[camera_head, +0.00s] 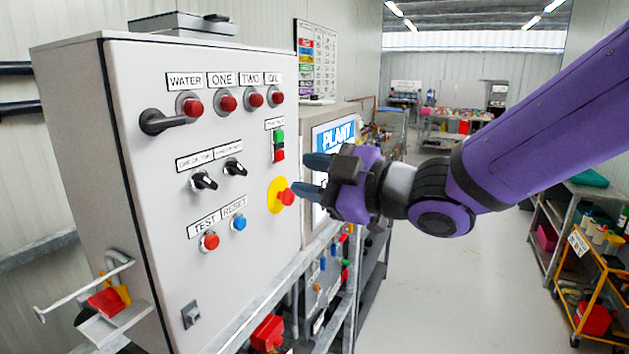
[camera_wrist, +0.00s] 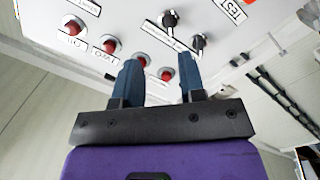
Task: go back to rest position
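My gripper (camera_head: 309,175) is in front of the right part of the grey control panel (camera_head: 150,90), near the red emergency button on a yellow disc (camera_head: 286,197). Its two blue fingers are spread apart, and nothing shows between them. In the wrist view, the open gripper (camera_wrist: 160,66) faces the panel, with red lamps (camera_wrist: 110,44) and black selector knobs (camera_wrist: 197,41) beyond the fingers. In the head view, the purple arm reaches in from the right. Whether the fingertips touch anything is hard to tell, but they look clear of the panel.
The panel also carries a black handle (camera_head: 160,122), a blue button (camera_head: 239,223) and a red button (camera_head: 209,241). A second cabinet (camera_head: 308,140) stands behind it. Open floor (camera_head: 440,290) lies to the right, bounded by a yellow cart (camera_head: 590,270) and shelves.

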